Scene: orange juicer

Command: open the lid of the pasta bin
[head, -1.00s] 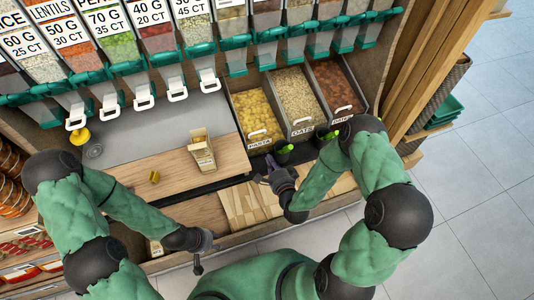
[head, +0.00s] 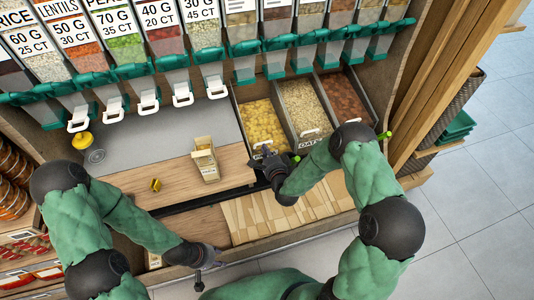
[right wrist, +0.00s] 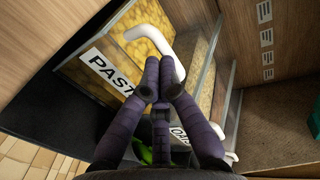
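The pasta bin (head: 262,122) holds yellow pasta, at the left of three bins in the head view. In the right wrist view, its PASTA label (right wrist: 108,72) and white lid handle (right wrist: 160,35) show close up. The lid looks down. My right gripper (head: 263,156) is at the bin's front. In the right wrist view, its dark purple fingers (right wrist: 159,68) are close together in front of the handle and hide part of it; I cannot tell whether they touch it or grip. My left gripper (head: 208,258) hangs low over the shelf's front edge, away from the bin; its finger state is unclear.
The oats bin (head: 305,107) and a date bin (head: 343,97) stand to the right. A small carton (head: 206,163) stands on the wooden counter to the left. Green-tipped items lie near my right forearm. Dispensers with white handles line the back.

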